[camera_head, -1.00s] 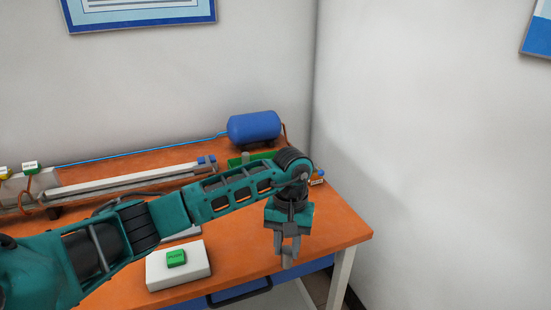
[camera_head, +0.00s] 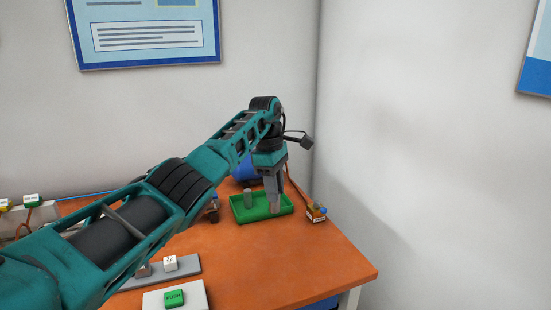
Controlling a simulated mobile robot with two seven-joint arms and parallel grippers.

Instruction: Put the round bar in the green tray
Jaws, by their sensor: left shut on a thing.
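The green tray (camera_head: 262,215) sits on the orange table at its far right. My left gripper (camera_head: 274,197) points down over the right part of the tray. It is shut on a grey round bar (camera_head: 275,208), of which only the lower end shows below the fingers. The bar is upright, and its lower end is at or just above the tray floor; I cannot tell whether it touches. My right gripper is not in view.
A small orange-brown part with a blue knob (camera_head: 317,212) lies right of the tray. A blue tank (camera_head: 245,170) is behind, partly hidden by my arm. A white box with a green push button (camera_head: 174,299) is in front. The table's right front is clear.

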